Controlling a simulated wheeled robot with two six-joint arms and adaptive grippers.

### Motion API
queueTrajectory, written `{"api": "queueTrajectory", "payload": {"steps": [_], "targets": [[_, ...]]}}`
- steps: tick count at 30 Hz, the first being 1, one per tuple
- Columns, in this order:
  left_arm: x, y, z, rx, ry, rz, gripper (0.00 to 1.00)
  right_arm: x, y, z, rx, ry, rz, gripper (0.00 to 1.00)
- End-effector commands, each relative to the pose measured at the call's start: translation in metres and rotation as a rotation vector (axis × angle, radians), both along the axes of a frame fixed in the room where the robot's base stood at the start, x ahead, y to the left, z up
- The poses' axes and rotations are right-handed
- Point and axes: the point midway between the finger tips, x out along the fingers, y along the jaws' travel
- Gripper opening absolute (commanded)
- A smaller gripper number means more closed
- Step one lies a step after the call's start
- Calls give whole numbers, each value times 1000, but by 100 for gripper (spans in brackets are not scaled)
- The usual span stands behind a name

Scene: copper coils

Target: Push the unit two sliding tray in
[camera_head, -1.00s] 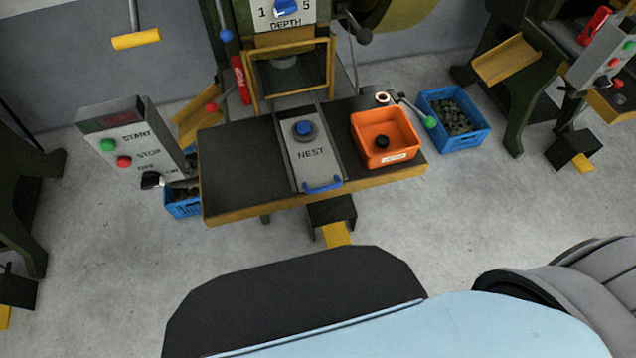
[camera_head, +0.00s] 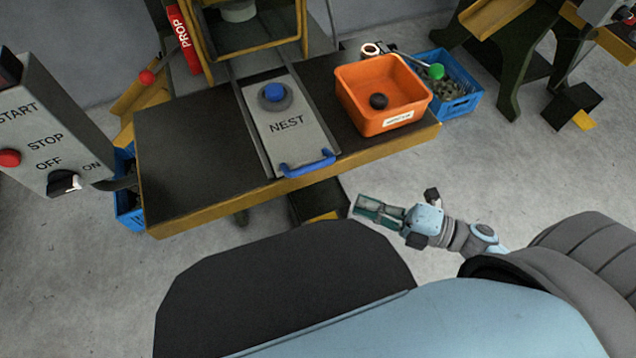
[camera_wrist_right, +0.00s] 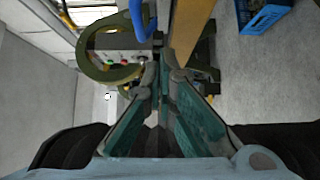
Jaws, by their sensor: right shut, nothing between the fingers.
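The sliding tray (camera_head: 288,138), a grey plate marked NEST, lies in its rails on the dark bench top, pulled out to the front edge. In the right wrist view the gripper's green fingers come together, with the blue handle (camera_wrist_right: 143,20) at the top. My left gripper is not in view.
An orange bin (camera_head: 365,112) with a dark ball stands right of the tray. A blue crate (camera_head: 455,105) is beyond it. A control box (camera_head: 45,130) with START and STOP stands at left. The press frame (camera_head: 255,50) rises behind the tray.

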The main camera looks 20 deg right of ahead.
Motion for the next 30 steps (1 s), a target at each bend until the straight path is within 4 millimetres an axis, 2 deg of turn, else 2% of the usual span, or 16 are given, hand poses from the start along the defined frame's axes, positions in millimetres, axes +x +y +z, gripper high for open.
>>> {"api": "queueTrajectory", "payload": {"steps": [1,4,13,18,21,30], "targets": [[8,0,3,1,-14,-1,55,5,5,4,4,-3,-3,0],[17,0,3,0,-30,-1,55,18,18,4,6,-2,-7,0],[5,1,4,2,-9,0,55,62,67,5,9,1,-10,0],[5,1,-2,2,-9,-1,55,89,69,3,5,3,-10,0],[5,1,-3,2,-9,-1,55,98,69,3,5,5,-10,0],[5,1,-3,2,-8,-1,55,102,70,3,6,7,-10,0]]}}
